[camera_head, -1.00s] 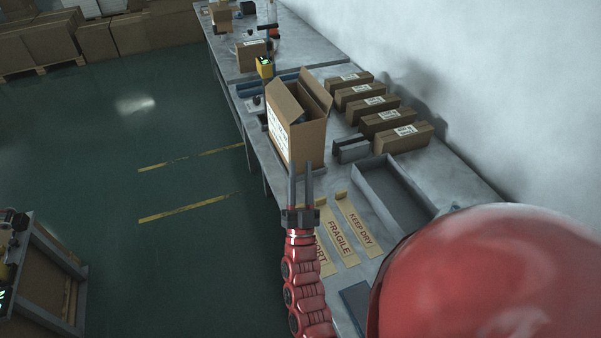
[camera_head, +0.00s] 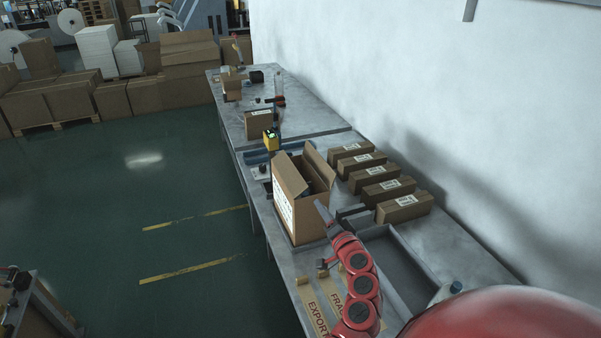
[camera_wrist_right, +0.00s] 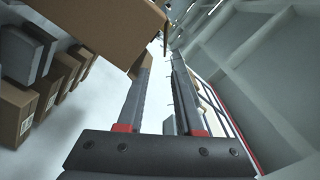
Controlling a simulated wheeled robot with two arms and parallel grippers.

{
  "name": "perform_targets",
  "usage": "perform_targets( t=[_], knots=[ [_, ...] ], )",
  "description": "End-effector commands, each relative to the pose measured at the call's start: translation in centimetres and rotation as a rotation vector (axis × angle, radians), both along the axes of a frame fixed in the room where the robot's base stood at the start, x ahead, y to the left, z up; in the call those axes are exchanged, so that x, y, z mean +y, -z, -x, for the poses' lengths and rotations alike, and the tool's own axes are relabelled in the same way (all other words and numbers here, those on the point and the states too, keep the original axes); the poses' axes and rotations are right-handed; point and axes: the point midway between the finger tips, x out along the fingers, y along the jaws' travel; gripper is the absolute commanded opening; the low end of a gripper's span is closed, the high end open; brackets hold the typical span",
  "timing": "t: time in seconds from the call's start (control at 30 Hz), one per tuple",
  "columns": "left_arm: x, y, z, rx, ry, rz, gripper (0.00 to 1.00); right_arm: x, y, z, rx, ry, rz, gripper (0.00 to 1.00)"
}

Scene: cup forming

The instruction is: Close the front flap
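An open cardboard box (camera_head: 300,218) stands on the grey table, a white label on its left face. Its left flap (camera_head: 288,174) and right flap (camera_head: 318,167) stick up; something dark is inside. I cannot tell which flap is the front one. My right gripper (camera_head: 320,206) is at the box's near right side, fingers pointing up and left; I cannot tell whether it touches. In the right wrist view its two fingers (camera_wrist_right: 162,65) are apart with nothing between them, and cardboard (camera_wrist_right: 100,25) looms above the left fingertip. My left gripper is not in view.
Several long labelled cartons (camera_head: 380,188) lie in a row right of the box, before the wall. A grey tray (camera_head: 400,270) and printed strips (camera_head: 312,308) lie nearer me. A yellow device (camera_head: 270,139) and a smaller box (camera_head: 258,123) stand behind.

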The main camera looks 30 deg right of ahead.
Motion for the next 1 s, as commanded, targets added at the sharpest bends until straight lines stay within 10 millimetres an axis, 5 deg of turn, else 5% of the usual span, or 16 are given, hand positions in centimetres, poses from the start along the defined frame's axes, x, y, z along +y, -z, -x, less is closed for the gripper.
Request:
perform_targets(
  t=[0.27,1.0],
  knots=[
    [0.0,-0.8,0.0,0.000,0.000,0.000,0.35,-0.2,-1.0,-1.6,-0.012,-0.030,-0.003,0.35],
    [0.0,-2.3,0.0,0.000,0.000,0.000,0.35,-2.5,-0.6,-11.6,-0.007,-0.028,-0.002,0.35]
  ],
)
